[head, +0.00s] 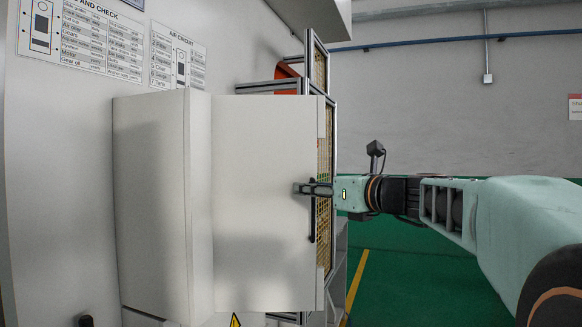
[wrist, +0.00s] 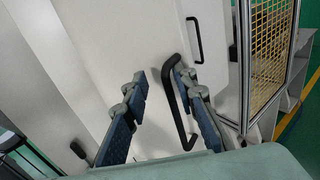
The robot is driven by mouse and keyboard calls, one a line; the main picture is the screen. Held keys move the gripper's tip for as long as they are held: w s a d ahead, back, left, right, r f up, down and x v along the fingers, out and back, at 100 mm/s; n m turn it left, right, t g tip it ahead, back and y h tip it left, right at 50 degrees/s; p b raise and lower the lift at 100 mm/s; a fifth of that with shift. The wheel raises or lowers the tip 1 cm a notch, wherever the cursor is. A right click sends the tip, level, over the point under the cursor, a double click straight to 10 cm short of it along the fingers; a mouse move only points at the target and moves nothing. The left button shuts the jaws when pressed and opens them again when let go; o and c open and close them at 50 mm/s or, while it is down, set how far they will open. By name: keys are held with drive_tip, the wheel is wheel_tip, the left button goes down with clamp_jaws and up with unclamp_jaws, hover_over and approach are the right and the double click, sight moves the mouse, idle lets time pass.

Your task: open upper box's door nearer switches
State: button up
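The upper box (head: 150,200) is a pale grey cabinet on the wall in the head view. Its broad door panel (head: 262,200) faces me, with a black bar handle (head: 312,225) near the right edge. My gripper (head: 302,188) reaches in from the right at the handle's upper part. In the wrist view my gripper (wrist: 163,88) has its two fingers apart, and the curved black handle (wrist: 176,105) lies between them, close to the right finger. I cannot tell whether it touches. The switches are not clearly seen.
A second black handle (wrist: 199,40) is on a white panel beyond. A yellow mesh guard in a metal frame (head: 329,130) stands right behind the door edge. A warning sign (head: 235,321) shows at the bottom. Green floor (head: 415,280) is open to the right.

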sight(295, 157)
drive_tip(key=r, duration=0.6)
drive_tip(key=shift+s+a+r, duration=0.2)
drive_tip(key=shift+a+r, duration=0.05)
drive_tip(key=shift+r, duration=0.15)
drive_tip(key=f, duration=0.5)
drive_tip(key=shift+s+d, duration=0.1)
drive_tip(key=shift+s, duration=0.1)
drive_tip(key=s+a+b, duration=0.1)
drive_tip(key=s+a, duration=0.1)
drive_tip(key=s, duration=1)
drive_tip(key=shift+f, duration=0.25)
drive_tip(key=shift+a, duration=0.15)
